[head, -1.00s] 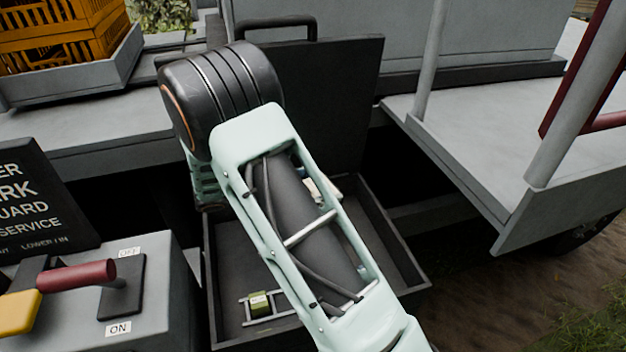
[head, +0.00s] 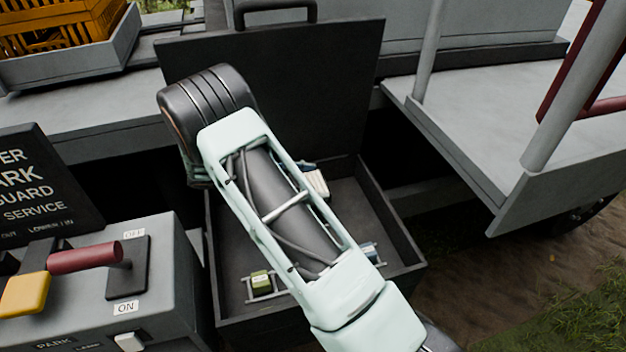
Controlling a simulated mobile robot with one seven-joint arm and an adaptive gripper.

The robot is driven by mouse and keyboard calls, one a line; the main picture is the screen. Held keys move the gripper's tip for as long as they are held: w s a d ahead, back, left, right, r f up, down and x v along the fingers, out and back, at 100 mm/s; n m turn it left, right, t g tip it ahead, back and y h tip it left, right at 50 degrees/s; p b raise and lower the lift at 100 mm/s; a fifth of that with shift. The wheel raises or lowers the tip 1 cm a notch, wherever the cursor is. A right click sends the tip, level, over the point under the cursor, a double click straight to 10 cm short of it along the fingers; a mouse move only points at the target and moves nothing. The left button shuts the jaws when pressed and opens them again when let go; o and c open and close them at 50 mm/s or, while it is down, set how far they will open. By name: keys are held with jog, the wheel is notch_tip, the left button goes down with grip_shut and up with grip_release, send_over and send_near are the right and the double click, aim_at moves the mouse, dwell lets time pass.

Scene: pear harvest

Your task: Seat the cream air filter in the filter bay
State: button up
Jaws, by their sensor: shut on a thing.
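A cream block with fine lines (head: 316,183), which looks like the air filter, shows just right of my pale green arm, in the back part of the open dark box (head: 398,228). Something bluish sits against its upper left end. My arm covers part of it, so I cannot tell whether it is held or resting. My gripper is hidden behind my arm. No bay is clearly recognisable as the filter bay. A metal bracket (head: 281,291) on the box floor has a small green block (head: 261,281) at it.
A small blue and pale part (head: 370,251) sits near the box's right wall. The raised dark lid (head: 310,90) stands behind the box. A grey control box (head: 165,275) with a red-handled lever (head: 85,257) is at left. A grey platform (head: 500,130) is at right.

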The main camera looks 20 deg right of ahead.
jog(key=shift+f+b, duration=2.3)
jog(key=shift+f, duration=1.45)
jog(key=o, duration=1.5)
jog(key=shift+r+p, duration=2.25)
jog(key=shift+r, duration=1.3)
